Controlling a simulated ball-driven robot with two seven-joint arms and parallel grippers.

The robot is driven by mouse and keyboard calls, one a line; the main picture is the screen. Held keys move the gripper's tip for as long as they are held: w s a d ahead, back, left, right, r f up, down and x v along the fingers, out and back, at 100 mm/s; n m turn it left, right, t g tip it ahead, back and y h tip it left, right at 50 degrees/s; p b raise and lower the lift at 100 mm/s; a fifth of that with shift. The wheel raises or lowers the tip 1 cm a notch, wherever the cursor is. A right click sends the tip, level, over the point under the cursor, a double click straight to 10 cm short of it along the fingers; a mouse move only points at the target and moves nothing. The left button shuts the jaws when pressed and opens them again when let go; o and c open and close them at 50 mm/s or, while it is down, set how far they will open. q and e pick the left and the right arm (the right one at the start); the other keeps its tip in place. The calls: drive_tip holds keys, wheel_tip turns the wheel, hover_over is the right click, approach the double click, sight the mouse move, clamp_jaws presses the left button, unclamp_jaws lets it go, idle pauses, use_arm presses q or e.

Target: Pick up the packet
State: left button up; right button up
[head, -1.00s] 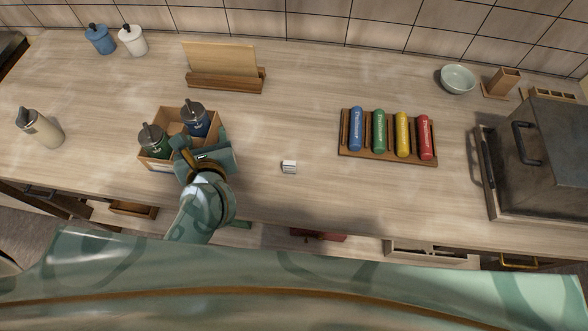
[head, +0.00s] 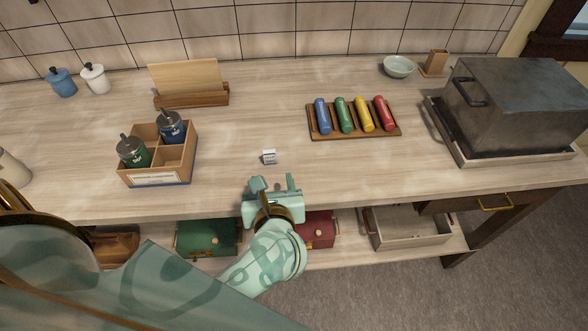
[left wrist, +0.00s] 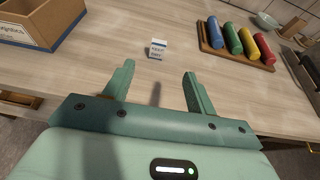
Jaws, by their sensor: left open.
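The packet (head: 269,157) is a small white box with dark lettering and a blue band, standing on the wooden counter. It also shows in the left wrist view (left wrist: 157,49), beyond the fingertips and roughly midway between them. My left gripper (head: 272,182) is open and empty at the counter's front edge, just short of the packet and apart from it. Its two fingers show in the left wrist view (left wrist: 158,70). My right gripper is not in view.
A divided box (head: 157,179) with green and blue bottles stands left of the packet. A rack (head: 353,133) of coloured rolls lies to the right. A large metal box (head: 520,105) stands far right. Below are green (head: 207,237) and red (head: 318,231) boxes. Counter around the packet is clear.

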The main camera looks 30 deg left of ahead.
sight(269, 151)
use_arm(q)
drive_tip(key=shift+w+a+f, duration=0.1)
drive_tip(key=x, duration=0.3)
drive_tip(key=shift+w+a+f, duration=0.15)
drive_tip(key=shift+a+f, duration=0.05)
drive_tip(key=b+x, duration=0.1)
drive_tip(key=x, duration=0.5)
drive_tip(key=shift+w+a+f, duration=0.2)
drive_tip(key=shift+a, duration=0.05)
drive_tip(key=shift+w+a+f, duration=0.2)
drive_tip(key=shift+w+a, duration=0.15)
drive_tip(key=shift+w, duration=0.2)
drive_tip(key=b+x, duration=0.1)
drive_tip(key=x, duration=0.3)
drive_tip(key=shift+w+a, duration=0.1)
drive_tip(key=shift+w, duration=0.15)
drive_tip(key=c, duration=1)
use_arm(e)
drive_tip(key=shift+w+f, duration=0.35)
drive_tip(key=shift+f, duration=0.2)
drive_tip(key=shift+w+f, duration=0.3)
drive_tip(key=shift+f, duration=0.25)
